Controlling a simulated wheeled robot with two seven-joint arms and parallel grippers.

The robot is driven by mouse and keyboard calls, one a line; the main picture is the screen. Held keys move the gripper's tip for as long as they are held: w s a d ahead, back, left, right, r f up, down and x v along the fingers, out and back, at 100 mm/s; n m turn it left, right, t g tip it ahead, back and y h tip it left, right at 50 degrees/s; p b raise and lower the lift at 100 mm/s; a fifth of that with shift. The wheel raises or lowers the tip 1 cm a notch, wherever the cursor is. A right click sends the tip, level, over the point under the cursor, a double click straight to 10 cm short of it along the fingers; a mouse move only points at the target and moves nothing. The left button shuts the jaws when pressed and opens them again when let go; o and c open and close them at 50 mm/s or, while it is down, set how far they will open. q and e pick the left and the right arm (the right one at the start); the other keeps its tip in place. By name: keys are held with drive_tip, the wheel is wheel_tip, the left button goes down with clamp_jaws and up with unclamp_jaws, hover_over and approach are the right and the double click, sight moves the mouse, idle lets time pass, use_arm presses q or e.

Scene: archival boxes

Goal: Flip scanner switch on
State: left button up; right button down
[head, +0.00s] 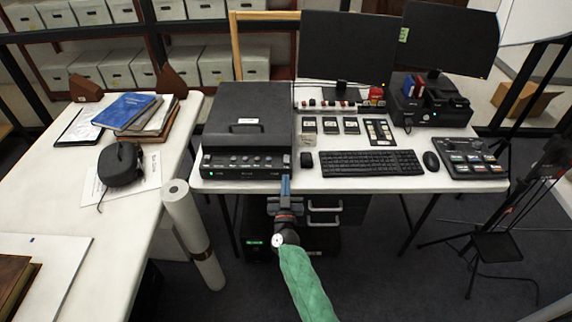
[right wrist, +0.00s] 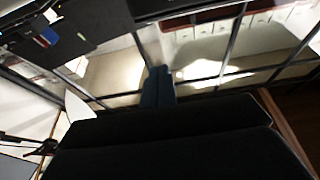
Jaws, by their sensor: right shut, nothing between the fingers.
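The scanner (head: 247,108) is a large black box at the left end of the white desk, with a flat lid. Its front panel (head: 240,163) carries a row of small knobs or switches and a green light at its left end. I cannot tell which control is the switch or how it is set. My right gripper (head: 286,183) has blue fingers, shut and empty, at the panel's right end by the desk's front edge. I cannot tell if they touch the scanner. The blue fingers also show in the right wrist view (right wrist: 157,88). My left gripper is not in view.
A keyboard (head: 363,162), a mouse (head: 431,161) and a button console (head: 468,157) stand right of the scanner. Two monitors are behind. A paper roll (head: 187,220) leans beside the left table (head: 150,222), which holds books. Dark drawers sit under the desk.

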drive_tip(key=shift+w, duration=0.1)
wheel_tip(320, 180, up, 3)
drive_tip(key=b, duration=0.2)
hover_over(286, 167)
drive_tip(key=shift+a+r, duration=0.1)
wheel_tip(286, 167, down, 2)
drive_tip(key=shift+b, duration=1.25)
drive_tip(key=shift+f+b, duration=0.9)
drive_tip(key=shift+b, duration=0.1)
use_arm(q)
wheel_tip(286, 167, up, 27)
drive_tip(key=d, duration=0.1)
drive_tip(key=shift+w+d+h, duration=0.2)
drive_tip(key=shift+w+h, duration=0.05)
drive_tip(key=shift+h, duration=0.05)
use_arm(e)
drive_tip(key=shift+f, duration=0.1)
